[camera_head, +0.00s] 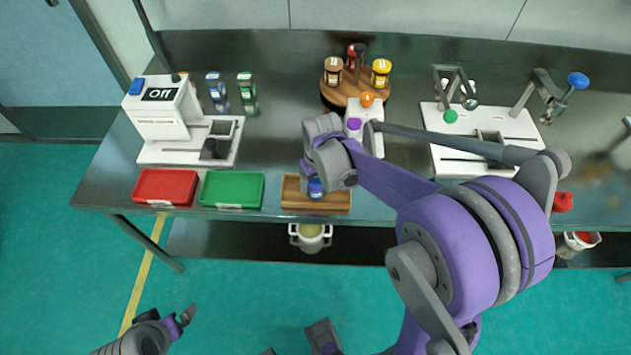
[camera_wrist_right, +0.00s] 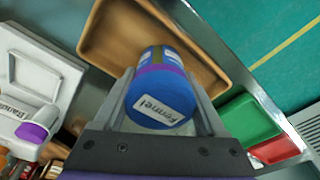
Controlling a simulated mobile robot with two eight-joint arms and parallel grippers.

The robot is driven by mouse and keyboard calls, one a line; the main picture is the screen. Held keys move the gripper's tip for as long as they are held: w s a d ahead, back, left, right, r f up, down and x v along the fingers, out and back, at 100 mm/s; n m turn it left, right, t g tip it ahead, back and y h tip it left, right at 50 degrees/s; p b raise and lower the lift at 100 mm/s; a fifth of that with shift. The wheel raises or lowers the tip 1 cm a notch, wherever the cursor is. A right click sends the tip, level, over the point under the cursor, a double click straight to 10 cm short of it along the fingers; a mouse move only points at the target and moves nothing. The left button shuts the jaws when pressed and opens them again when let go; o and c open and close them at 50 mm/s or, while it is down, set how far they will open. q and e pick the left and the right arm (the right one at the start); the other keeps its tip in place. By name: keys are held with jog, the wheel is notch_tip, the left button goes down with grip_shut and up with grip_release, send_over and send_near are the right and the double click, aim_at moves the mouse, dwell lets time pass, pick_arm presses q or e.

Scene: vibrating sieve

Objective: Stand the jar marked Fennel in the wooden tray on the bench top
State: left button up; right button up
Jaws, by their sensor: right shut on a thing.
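The jar marked Fennel has a blue lid with a white label and shows in the right wrist view (camera_wrist_right: 160,98). In the head view the jar (camera_head: 316,188) is at the wooden tray (camera_head: 335,200) near the bench's front edge. My right gripper (camera_wrist_right: 160,90) is shut on the jar, with a finger on each side of it. The jar is over or in the tray; I cannot tell whether its base touches the tray floor. The tray also shows in the right wrist view (camera_wrist_right: 105,35). My left gripper (camera_head: 183,317) is low at the left, away from the bench; its jaw state is unclear.
A green tray (camera_head: 232,190) and a red tray (camera_head: 165,188) lie left of the wooden tray. A white machine (camera_head: 160,110) stands behind them. A round wooden stand (camera_head: 343,97) with several jars is at the back. A white device (camera_head: 370,112) stands behind the wooden tray.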

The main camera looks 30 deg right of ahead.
jog(key=shift+f, duration=0.2)
jog(key=o, duration=1.4)
jog(key=shift+r, duration=0.1)
